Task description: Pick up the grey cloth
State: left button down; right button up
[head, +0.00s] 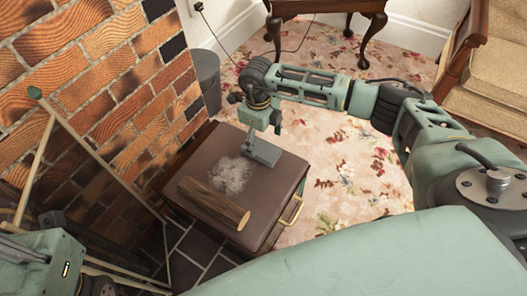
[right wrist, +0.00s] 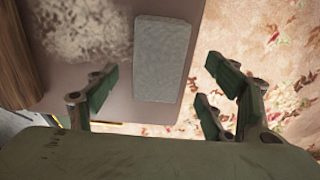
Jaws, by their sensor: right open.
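The grey cloth (head: 263,151) is a flat, folded rectangle lying on the brown top of a low box-like stand (head: 283,183). In the right wrist view the cloth (right wrist: 163,60) lies ahead, between the lines of my two fingers, close to the top's edge. My left gripper does not show clearly.
A split log (head: 213,203) and a pale ashy patch (head: 230,174) share the top with the cloth. A brick fireplace wall (head: 95,75) stands left.

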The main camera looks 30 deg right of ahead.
aim_at(262, 148)
jog(key=f+b, duration=0.2)
jog(key=f, duration=0.2)
jog(key=shift+s+f, duration=0.1)
jog(key=shift+s, duration=0.1)
jog(key=shift+f, duration=0.3)
jog(key=shift+c, duration=0.4)
jog(key=shift+w, duration=0.1)
jog(key=c, duration=1.1)
